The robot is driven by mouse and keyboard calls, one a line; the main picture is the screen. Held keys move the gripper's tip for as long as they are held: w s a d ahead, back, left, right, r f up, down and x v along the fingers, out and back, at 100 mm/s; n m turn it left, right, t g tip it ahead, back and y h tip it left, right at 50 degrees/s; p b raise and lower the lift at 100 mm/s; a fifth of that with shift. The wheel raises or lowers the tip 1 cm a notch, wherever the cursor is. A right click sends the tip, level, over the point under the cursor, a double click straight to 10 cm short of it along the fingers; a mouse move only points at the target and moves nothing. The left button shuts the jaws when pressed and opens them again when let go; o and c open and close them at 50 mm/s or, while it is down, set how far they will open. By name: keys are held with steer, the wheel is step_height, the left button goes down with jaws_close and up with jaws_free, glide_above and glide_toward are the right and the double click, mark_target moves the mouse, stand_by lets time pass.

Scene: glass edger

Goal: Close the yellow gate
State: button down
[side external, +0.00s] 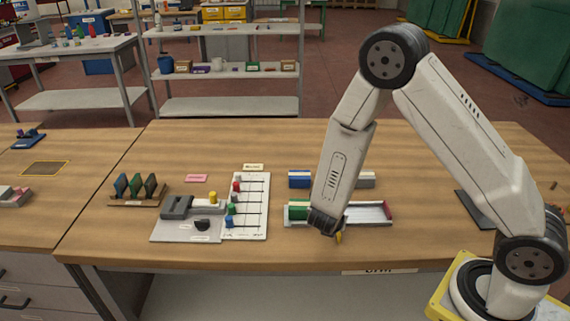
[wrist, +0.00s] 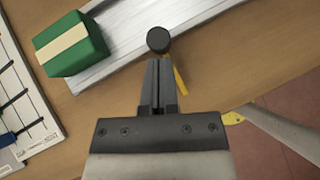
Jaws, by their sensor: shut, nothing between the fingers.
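The yellow gate (wrist: 180,80) is a thin yellow strip in the wrist view, partly hidden behind my fingers. It juts out from the near edge of the pale channel (wrist: 150,50), beside a round black knob (wrist: 158,40). In the side view only a small yellow piece of the gate (side external: 339,238) shows below my gripper (side external: 325,228). My gripper (wrist: 159,64) is shut and empty, with its fingertips just short of the knob in the wrist view; I cannot tell whether they touch it. A green block with a cream band (wrist: 72,45) sits in the channel's left part.
The channel's right end has a red piece (side external: 387,211). To the left stand a white board with coloured pegs (side external: 262,205), a grey device (side external: 178,207) and a rack of upright plates (side external: 137,202). The table's front edge is close.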

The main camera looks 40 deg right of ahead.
steer(key=shift+d, duration=0.1)
steer(key=w+d, duration=0.5)
steer(key=shift+w+d, duration=0.2)
steer(key=shift+w, duration=0.1)
steer(key=shift+r, duration=0.1)
steer(key=shift+s+a, duration=0.15)
steer(key=shift+a, duration=0.3)
steer(key=a, duration=0.1)
steer(key=s+a, duration=0.1)
steer(key=a, duration=0.1)
steer(key=shift+s, duration=0.15)
steer(key=v, duration=1)
steer(key=shift+s+a, duration=0.1)
